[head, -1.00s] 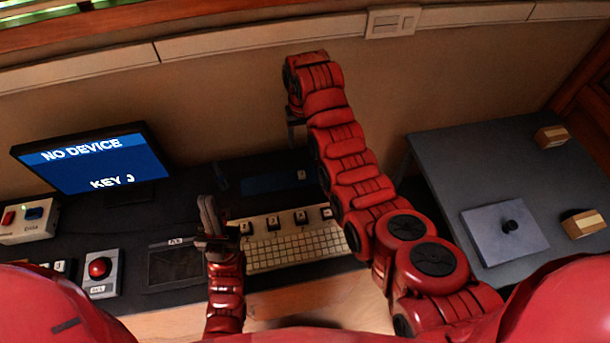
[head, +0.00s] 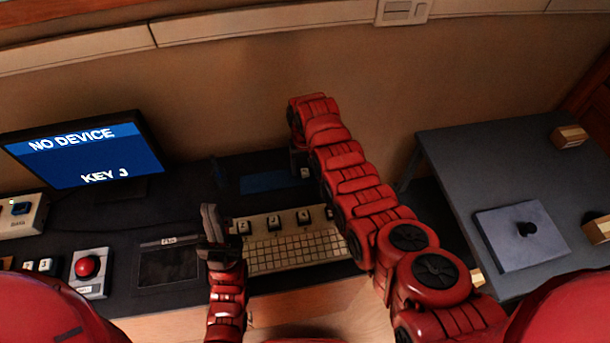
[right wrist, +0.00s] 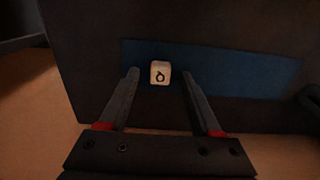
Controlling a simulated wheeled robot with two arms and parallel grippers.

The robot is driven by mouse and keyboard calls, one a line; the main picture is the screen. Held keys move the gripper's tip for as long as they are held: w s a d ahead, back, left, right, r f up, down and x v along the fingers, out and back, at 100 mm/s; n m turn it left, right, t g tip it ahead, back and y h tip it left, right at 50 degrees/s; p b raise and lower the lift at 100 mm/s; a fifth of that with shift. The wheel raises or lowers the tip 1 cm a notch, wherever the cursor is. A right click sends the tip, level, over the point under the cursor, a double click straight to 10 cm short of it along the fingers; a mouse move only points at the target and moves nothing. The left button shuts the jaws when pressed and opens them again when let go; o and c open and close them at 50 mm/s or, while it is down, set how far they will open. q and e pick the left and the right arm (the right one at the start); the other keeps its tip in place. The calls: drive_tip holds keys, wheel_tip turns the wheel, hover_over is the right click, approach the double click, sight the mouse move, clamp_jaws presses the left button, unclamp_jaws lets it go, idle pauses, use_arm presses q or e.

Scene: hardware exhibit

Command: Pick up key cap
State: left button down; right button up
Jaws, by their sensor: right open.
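A small white key cap (right wrist: 160,73) with a dark character on it sits on a blue strip (right wrist: 225,72) in the right wrist view. It is also visible as a small pale block (head: 305,173) on the desk in the head view. My right gripper (right wrist: 160,82) is open, with one finger on each side of the key cap in the picture; whether they are level with it is unclear. In the head view the right fingers are mostly hidden by my arm. My left gripper (head: 211,222) is above the desk, left of the keyboard; its finger gap is not clear.
A monitor (head: 85,152) reads "NO DEVICE" and "KEY J". A red button box (head: 88,268) stands left. A grey side table (head: 480,165) stands right.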

drive_tip(key=shift+r, duration=0.1)
drive_tip(key=shift+c, duration=0.2)
clamp_jaws()
